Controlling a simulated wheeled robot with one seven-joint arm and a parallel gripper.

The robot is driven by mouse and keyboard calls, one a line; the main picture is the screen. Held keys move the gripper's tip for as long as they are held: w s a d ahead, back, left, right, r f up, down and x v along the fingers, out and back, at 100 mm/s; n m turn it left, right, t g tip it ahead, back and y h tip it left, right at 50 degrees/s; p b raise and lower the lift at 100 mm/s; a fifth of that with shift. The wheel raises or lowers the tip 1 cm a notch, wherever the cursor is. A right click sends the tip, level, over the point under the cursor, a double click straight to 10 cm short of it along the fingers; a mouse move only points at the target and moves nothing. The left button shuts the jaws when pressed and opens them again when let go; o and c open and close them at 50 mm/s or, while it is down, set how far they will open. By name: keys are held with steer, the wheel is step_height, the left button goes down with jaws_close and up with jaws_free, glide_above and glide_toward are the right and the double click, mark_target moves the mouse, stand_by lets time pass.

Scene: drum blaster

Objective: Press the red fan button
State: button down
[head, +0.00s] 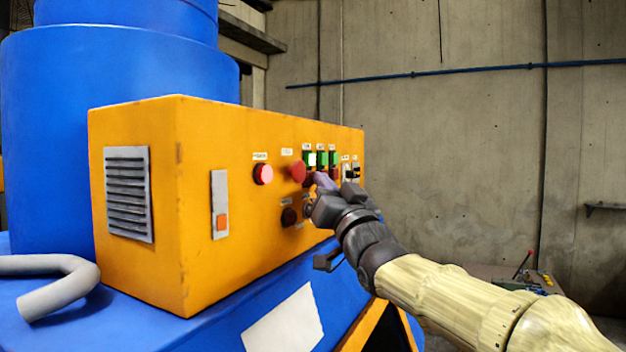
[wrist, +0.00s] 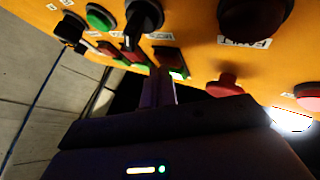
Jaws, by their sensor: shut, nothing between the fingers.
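The orange control panel (head: 245,165) faces right in the head view. Green buttons (head: 322,159) sit in a row, the left one bright, with red buttons just below partly hidden behind my gripper (head: 325,182). The labels are too small to read, so I cannot tell which red button is the fan one. In the wrist view my gripper (wrist: 160,88) has its fingers together and empty, tips close to a dark red button (wrist: 169,58) with a green edge. Another red button (wrist: 134,57) lies left of it. I cannot tell whether the tips touch.
A red mushroom button (head: 297,171) and a red lamp-like button (head: 263,174) stand left of my gripper. Dark knobs (head: 289,216) are below, and black switches (head: 350,173) are to the right. A blue drum (head: 120,75) rises behind the box. A concrete wall (head: 470,140) is at right.

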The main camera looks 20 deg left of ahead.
steer(key=shift+a, duration=0.25)
steer(key=shift+d, duration=0.1)
stand_by(0.5)
steer(key=shift+s+d+b, duration=0.1)
steer(key=shift+d+b, duration=0.3)
steer(key=shift+d, duration=0.4)
steer(key=d, duration=0.5)
steer(key=shift+s+b, duration=0.15)
steer(key=shift+b, duration=0.15)
steer(key=shift+f, duration=0.1)
stand_by(0.5)
